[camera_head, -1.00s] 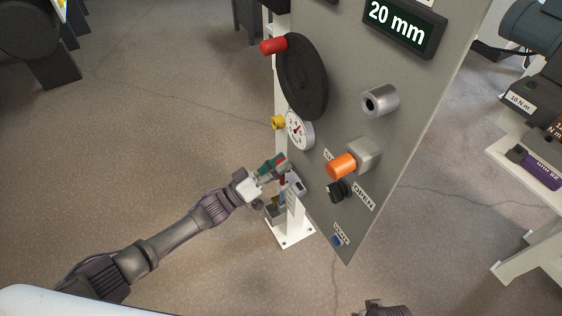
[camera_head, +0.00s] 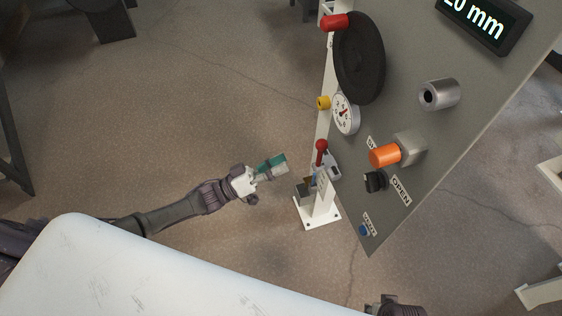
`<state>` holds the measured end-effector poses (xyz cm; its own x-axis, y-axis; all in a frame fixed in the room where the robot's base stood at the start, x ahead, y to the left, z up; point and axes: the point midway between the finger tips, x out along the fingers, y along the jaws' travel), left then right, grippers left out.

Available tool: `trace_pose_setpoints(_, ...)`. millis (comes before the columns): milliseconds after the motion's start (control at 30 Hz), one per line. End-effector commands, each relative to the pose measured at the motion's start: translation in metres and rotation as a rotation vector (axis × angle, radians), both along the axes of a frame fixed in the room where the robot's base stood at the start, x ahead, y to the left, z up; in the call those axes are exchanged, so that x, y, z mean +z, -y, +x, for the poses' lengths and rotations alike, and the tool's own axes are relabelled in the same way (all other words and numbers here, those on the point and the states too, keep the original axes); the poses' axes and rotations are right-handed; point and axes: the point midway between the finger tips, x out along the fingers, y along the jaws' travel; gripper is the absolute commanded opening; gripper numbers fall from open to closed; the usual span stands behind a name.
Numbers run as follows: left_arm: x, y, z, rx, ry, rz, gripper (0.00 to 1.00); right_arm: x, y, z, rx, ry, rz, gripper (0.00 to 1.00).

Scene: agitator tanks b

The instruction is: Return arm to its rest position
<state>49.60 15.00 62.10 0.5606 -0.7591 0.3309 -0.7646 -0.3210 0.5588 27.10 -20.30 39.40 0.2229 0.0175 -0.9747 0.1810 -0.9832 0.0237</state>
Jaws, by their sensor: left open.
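My left gripper (camera_head: 272,168) is open and empty, with teal fingertips, at the end of the dark left arm (camera_head: 190,206) that comes in from the left. It is in the air to the left of a red-knobbed lever (camera_head: 321,150) on the panel, with a clear gap between them. Part of my right arm (camera_head: 392,307) shows at the bottom edge; its gripper is not visible.
The grey panel (camera_head: 440,160) carries a black handwheel (camera_head: 359,58) with a red handle, a dial gauge (camera_head: 345,114), an orange knob (camera_head: 385,156), a black knob (camera_head: 375,181) and a blue button (camera_head: 364,230).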

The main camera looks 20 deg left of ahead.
Motion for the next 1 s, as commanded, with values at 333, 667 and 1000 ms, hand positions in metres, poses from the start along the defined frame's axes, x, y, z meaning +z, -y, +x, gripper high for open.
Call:
trace_pose_setpoints(333, -0.003, 0.003, 0.001, 0.013, -0.006, 0.009, 0.58, 0.000, 0.000, 0.000, 0.000, 0.000, 0.000, 0.40)
trace_pose_setpoints(667, -0.092, 0.028, 0.002, 0.388, -0.237, 0.421, 0.58, 0.000, 0.000, 0.000, 0.000, 0.000, 0.000, 0.40)
trace_pose_setpoints(1000, -0.195, -0.014, -0.093, 0.468, -0.674, 1.041, 0.58, 0.000, 0.000, 0.000, 0.000, 0.000, 0.000, 0.40)
